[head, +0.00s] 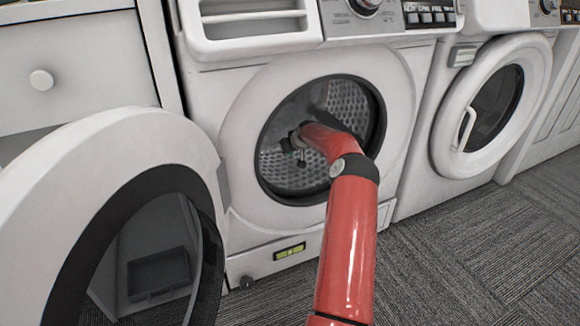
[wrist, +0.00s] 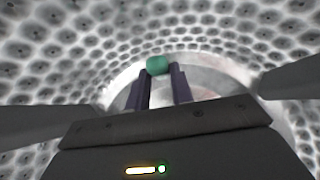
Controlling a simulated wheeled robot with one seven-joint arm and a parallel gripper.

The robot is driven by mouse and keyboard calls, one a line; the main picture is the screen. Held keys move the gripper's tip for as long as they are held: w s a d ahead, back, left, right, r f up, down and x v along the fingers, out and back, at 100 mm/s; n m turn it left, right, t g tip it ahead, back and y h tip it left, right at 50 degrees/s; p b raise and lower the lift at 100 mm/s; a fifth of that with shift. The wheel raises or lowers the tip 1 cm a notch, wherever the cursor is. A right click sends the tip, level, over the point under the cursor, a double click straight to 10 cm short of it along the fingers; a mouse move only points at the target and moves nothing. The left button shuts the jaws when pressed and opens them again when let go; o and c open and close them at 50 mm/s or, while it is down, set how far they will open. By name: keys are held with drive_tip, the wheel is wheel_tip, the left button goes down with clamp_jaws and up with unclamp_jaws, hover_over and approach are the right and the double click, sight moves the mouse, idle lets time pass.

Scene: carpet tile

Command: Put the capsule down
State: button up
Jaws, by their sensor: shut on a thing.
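The capsule (wrist: 158,65) is a small green thing between the fingertips in the wrist view. My gripper (wrist: 160,76) is shut on it, with its dark fingers on either side. The gripper is inside the drum of the open washing machine (head: 229,131). In the head view my red arm reaches through the round door opening, and my gripper (head: 300,150) shows small and dark in the drum. The capsule cannot be made out clearly in the head view. In the wrist view the perforated drum wall (wrist: 40,50) surrounds the gripper.
The machine's round door (head: 110,150) stands open at the left. A second machine (head: 490,105) with a shut door stands to the right. A white cabinet with a knob (head: 41,80) is at the upper left. Grey carpet (head: 480,250) lies clear in front.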

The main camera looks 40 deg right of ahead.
drive_tip(key=shift+f+b, duration=0.35)
drive_tip(key=shift+f, duration=3)
drive_tip(key=shift+f, duration=0.2)
drive_tip(key=o, duration=1)
drive_tip(key=shift+r, duration=0.1)
drive_tip(key=shift+r, duration=0.25)
drive_tip(key=p+v, duration=0.1)
drive_tip(key=v, duration=1)
drive_tip(key=shift+s+a+r, duration=0.1)
drive_tip(key=shift+s+r, duration=0.1)
drive_tip(key=shift+s, duration=0.1)
